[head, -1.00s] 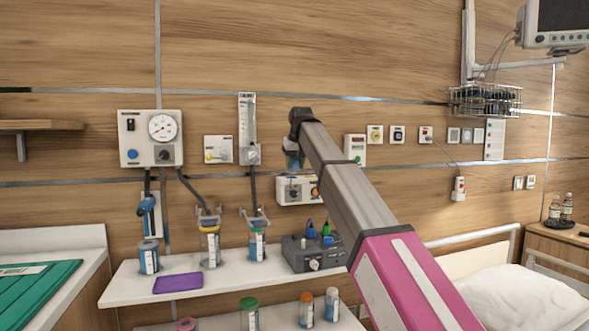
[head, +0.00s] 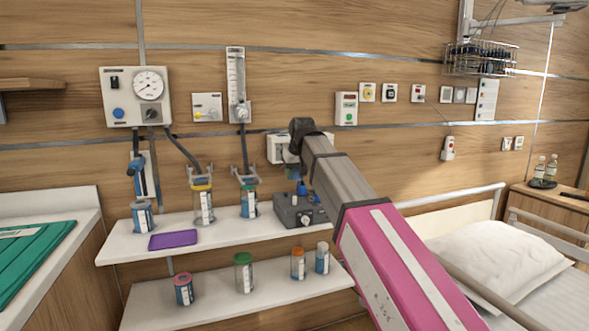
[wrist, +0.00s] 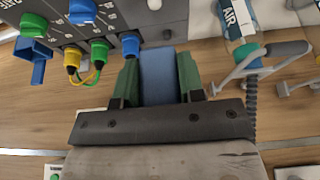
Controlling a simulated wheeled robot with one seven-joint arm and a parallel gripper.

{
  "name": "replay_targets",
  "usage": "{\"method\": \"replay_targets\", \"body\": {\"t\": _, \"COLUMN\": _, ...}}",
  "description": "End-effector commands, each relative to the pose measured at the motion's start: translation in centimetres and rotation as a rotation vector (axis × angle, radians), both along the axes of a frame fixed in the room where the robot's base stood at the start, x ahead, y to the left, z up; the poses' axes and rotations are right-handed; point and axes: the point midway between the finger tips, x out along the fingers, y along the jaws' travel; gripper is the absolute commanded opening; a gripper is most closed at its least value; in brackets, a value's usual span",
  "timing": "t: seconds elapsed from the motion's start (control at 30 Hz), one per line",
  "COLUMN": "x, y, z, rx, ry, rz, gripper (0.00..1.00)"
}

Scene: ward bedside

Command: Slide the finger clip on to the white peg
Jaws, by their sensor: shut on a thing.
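My gripper (wrist: 158,78) is shut on a blue block-like piece (wrist: 158,65), which appears to be the finger clip; its green pads press on both sides. In the head view, my wrist hides most of the gripper and the clip. The clip is close to a dark grey box (head: 291,213) with blue, green and yellow plugs, which the wrist view shows upside down (wrist: 110,18). A small white part (wrist: 154,4) shows at the wrist view's top edge, and a white knob (head: 305,220) on the box front. I cannot tell whether either is the white peg.
The box stands on a white shelf (head: 225,232) beside jars and a purple pad (head: 173,240). A lower shelf (head: 210,306) holds several capped containers. A bed pillow (head: 490,258) is at right. A wall regulator (head: 135,97) hangs at left.

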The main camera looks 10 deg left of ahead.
Motion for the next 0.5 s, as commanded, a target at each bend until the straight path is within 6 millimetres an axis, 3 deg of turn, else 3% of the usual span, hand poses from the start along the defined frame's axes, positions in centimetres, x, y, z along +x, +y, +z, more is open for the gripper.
{"method": "replay_targets", "body": {"t": 0.5, "x": -0.1, "y": 0.0, "z": -4.2, "rx": -0.001, "ry": 0.001, "rz": 0.0, "gripper": 0.13}}
